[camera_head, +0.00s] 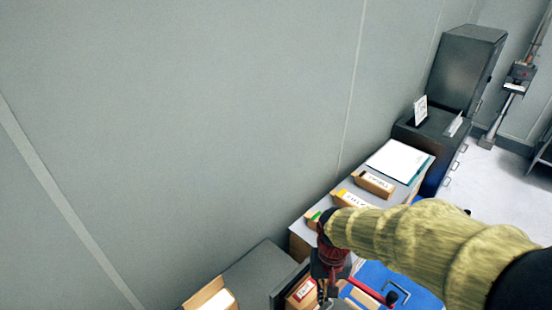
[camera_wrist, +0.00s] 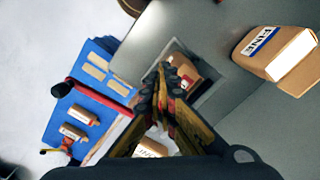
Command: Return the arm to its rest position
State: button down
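My gripper (camera_head: 324,296) hangs at the end of my yellow-sleeved arm, above the workbench near the bottom of the head view. In the wrist view, its two fingers (camera_wrist: 168,82) come together at the tips, with nothing visible held between them. A box with a red label (camera_head: 301,291) sits just below and left of the gripper in the head view. A red bar with a black knob (camera_head: 388,298) shows right of the gripper.
A box marked FINE (camera_wrist: 278,58) stands on the grey surface. A blue panel (camera_wrist: 72,125) carries small boxes. Boxes (camera_head: 373,184), white paper (camera_head: 398,160) and a dark cabinet (camera_head: 466,68) line the wall. Open floor (camera_head: 500,180) lies at the right.

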jog(key=s+d+r+n+t+b, duration=0.1)
jog(key=s+d+r+t+b, duration=0.2)
jog(key=b, duration=1.3)
jog(key=s+d+t, duration=0.3)
jog(key=s, duration=0.2)
jog(key=shift+s, duration=0.2)
jog(key=shift+d, duration=0.1)
